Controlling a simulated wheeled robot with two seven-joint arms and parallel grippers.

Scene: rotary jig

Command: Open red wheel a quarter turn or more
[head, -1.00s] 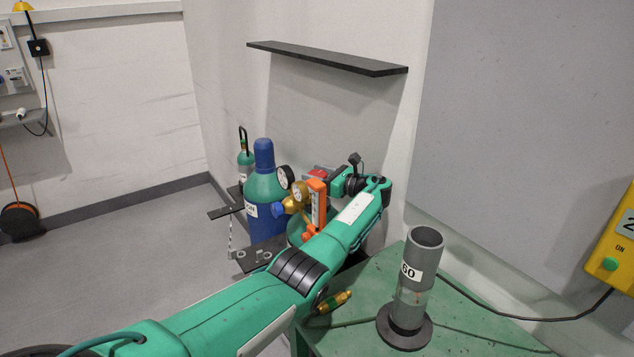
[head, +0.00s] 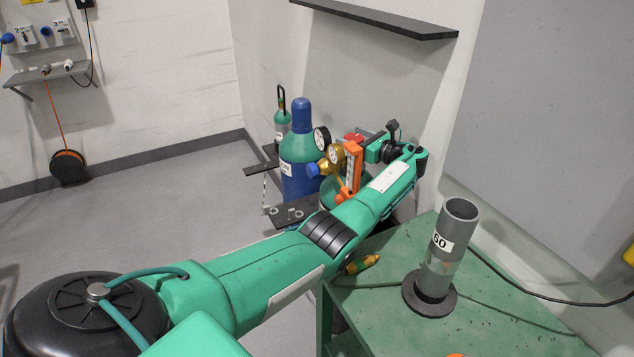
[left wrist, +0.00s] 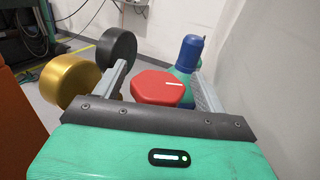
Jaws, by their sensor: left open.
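The red wheel (left wrist: 160,88) is an angular red knob with a white line on its face, the line lying nearly level in the left wrist view. In the head view only a bit of the red wheel (head: 353,137) shows behind my gripper and the orange part. My left gripper (head: 362,146) has reached the wheel from the right. It is open, and in the left wrist view its two grey fingers (left wrist: 162,92) lie either side of the wheel, with gaps visible. I cannot tell how deep the fingers reach. My right gripper is not in view.
A black-rimmed gauge (head: 321,140), a gold regulator (head: 331,161) and an orange upright part (head: 352,168) crowd the wheel's left. A blue-and-green cylinder (head: 299,178) stands behind. The wall is close on the right. A grey tube (head: 446,245) stands on the green table (head: 500,320).

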